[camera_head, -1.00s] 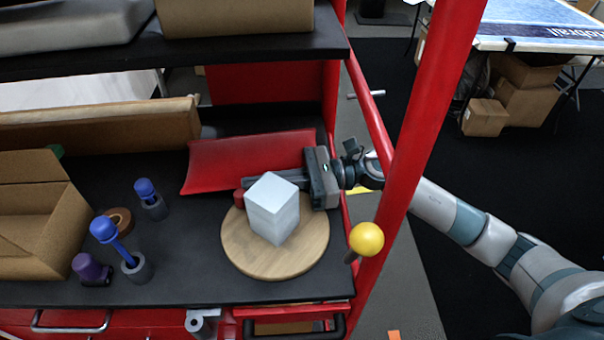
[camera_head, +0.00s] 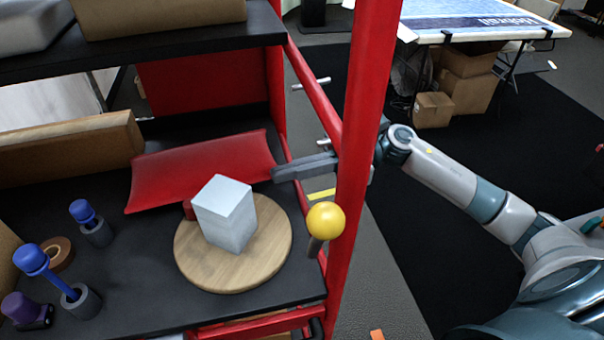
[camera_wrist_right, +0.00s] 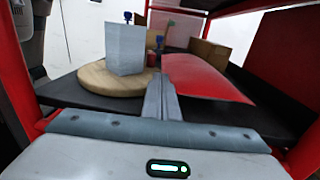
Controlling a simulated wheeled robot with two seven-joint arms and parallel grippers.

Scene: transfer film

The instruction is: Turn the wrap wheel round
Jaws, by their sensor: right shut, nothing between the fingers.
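The round wooden wheel (camera_head: 270,262) lies flat on the black shelf, and it also shows in the wrist view (camera_wrist_right: 90,80). A pale grey block (camera_head: 225,215) stands upright on it, also in the wrist view (camera_wrist_right: 124,50). A small red peg (camera_head: 189,209) shows at the wheel's far left edge, beside the block. My right gripper (camera_head: 275,173) is shut and empty, behind and right of the wheel, apart from it. In the wrist view its closed fingers (camera_wrist_right: 165,62) point past the block. My left gripper is not in view.
A red curved sheet (camera_head: 200,170) lies behind the wheel. A red post (camera_head: 362,110) stands in front of my right gripper. A yellow ball knob (camera_head: 326,220) sits at the front right. Blue-topped tools (camera_head: 82,211) stand at left. An upper shelf (camera_head: 150,48) hangs above.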

